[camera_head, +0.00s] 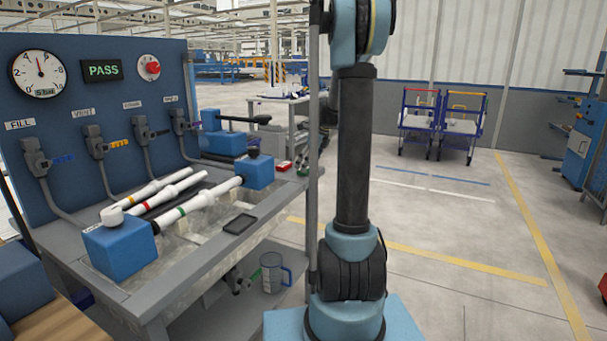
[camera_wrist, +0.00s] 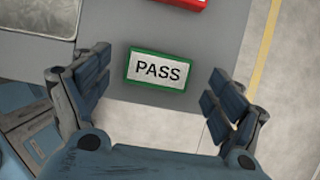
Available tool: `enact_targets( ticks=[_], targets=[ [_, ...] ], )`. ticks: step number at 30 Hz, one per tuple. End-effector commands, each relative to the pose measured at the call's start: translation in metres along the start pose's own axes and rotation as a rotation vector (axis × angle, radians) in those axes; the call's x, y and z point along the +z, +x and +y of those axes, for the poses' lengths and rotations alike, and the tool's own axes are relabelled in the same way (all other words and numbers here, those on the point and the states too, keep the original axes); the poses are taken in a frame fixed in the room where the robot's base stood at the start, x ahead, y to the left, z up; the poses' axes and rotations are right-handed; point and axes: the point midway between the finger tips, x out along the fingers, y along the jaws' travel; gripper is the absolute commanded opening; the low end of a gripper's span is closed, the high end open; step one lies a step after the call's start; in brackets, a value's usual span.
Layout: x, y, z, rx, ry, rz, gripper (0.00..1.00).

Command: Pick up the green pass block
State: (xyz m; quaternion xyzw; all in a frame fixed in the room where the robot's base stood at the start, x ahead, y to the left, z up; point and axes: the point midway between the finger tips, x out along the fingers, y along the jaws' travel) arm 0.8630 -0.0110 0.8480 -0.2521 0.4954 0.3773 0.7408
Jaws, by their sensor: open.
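The green pass block (camera_wrist: 158,69) is a small green-edged block with a white face reading PASS. It lies flat near the edge of the grey bench top, slightly tilted in the wrist view. My gripper (camera_wrist: 160,64) is open, with one finger to the left of the block and one to the right. There is a gap on both sides and neither finger appears to touch it. In the head view the block is a small green spot (camera_head: 303,170) at the bench's far right end, partly hidden by a post and my arm.
A red block (camera_wrist: 181,2) lies just beyond the green one; it also shows in the head view (camera_head: 284,166). The bench (camera_head: 185,292) holds a blue-ended pipe fixture (camera_head: 122,250) and a dark flat device (camera_head: 239,224). Open floor (camera_wrist: 285,95) lies past the bench edge.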

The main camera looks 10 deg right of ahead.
Motion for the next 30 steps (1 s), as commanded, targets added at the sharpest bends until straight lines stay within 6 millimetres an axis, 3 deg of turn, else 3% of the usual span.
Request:
enact_targets(
  ticks=[4, 12, 18, 30],
  targets=[
    [0.0004, 0.0131, 0.0001, 0.0, 0.0, 0.0, 0.87],
    [0.0001, 0.0153, 0.0001, 0.0, 0.0, 0.0, 0.87],
    [0.0001, 0.0151, 0.0, 0.0, 0.0, 0.0, 0.41],
    [0.0013, 0.0118, 0.0, 0.0, 0.0, 0.0, 0.4]
  ],
)
